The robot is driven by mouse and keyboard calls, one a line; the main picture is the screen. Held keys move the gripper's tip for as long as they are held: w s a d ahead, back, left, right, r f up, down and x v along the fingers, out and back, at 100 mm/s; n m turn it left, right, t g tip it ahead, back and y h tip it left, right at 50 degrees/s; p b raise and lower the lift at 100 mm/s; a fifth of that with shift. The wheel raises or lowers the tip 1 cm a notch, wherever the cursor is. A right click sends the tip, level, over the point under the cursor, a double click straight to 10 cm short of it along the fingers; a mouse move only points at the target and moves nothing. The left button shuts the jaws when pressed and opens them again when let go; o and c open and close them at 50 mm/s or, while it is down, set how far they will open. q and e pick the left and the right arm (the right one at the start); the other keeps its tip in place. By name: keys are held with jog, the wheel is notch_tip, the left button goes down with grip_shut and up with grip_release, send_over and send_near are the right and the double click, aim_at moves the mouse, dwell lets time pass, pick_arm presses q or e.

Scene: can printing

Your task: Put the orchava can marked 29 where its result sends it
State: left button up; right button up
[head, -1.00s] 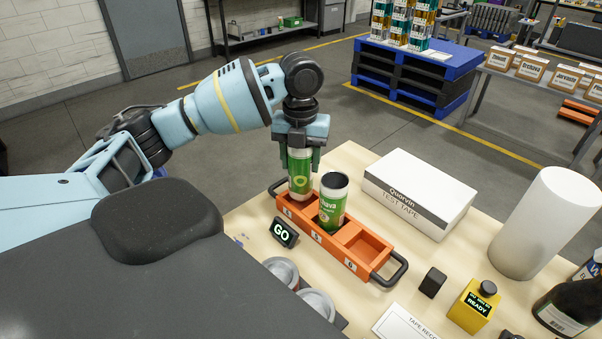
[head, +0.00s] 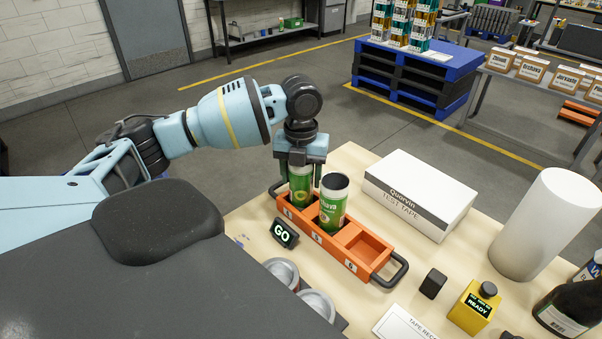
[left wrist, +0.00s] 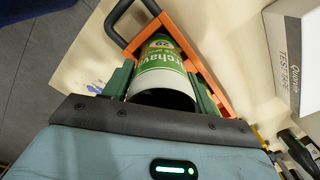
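The orchava can (head: 301,188), green and white, stands upright in the left compartment of the orange tray (head: 352,262). In the left wrist view this can (left wrist: 165,65) shows "rchava" and a small round mark that seems to read 29. My left gripper (head: 299,178) points down over it, one finger on each side. Thin gaps show between fingers and can, so it looks open. A second green can (head: 333,203), its name ending in "ava", stands in the middle compartment. The right compartment is empty. My right gripper is not in view.
A GO sign (head: 284,232) stands before the tray. Two can tops (head: 318,304) are at the near edge.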

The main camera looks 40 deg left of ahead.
pick_arm(q)
jog(key=shift+o, duration=1.4)
jog(key=shift+r, duration=0.1)
jog(key=shift+r, duration=3.85)
